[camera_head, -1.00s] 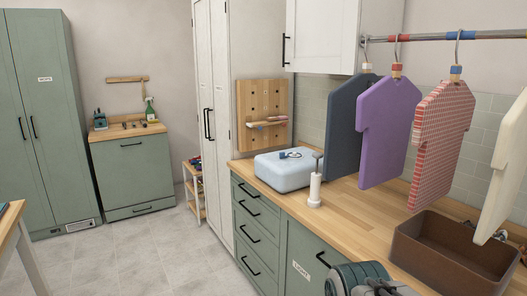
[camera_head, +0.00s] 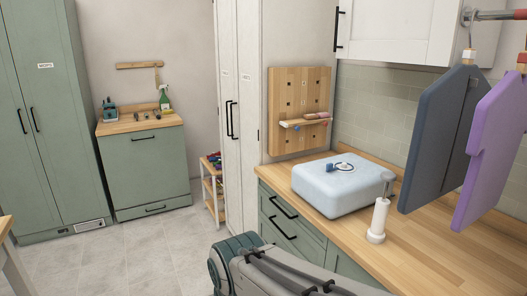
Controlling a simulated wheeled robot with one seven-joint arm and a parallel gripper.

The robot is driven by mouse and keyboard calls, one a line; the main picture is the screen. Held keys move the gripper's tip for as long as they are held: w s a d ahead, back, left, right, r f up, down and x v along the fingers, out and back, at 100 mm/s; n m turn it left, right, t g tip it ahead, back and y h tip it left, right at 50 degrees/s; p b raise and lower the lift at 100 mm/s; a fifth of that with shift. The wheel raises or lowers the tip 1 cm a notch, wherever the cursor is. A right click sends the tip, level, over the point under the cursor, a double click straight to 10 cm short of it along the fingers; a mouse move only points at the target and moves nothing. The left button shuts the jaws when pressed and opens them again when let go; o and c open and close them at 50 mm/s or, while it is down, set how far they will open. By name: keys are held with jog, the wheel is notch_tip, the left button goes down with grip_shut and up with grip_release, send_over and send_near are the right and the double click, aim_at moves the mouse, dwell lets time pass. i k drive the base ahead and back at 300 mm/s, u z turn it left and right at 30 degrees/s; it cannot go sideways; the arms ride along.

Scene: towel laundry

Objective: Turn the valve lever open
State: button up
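I cannot make out a clear valve lever. A pale blue box (camera_head: 338,188) with rounded edges sits on the wooden counter (camera_head: 440,250). On its top is a small blue fitting with a white and dark round part (camera_head: 341,167). Whether this is the valve is too small to tell. A white post with a grey knob (camera_head: 379,215) stands upright beside the box. My arm crosses the bottom of the view, in front of the counter drawers. My gripper is out of view.
Grey and purple shirt shapes (camera_head: 439,135) (camera_head: 494,150) hang over the counter at the right. A wooden pegboard (camera_head: 284,105) is behind the box. A green cabinet (camera_head: 150,170) and tall green cupboard (camera_head: 45,150) stand at the left. The tiled floor (camera_head: 130,255) between is open.

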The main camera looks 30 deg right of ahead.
aim_at(329, 167)
jog(key=z, duration=0.6)
jog(key=i, duration=1.4)
jog(key=z, duration=0.95)
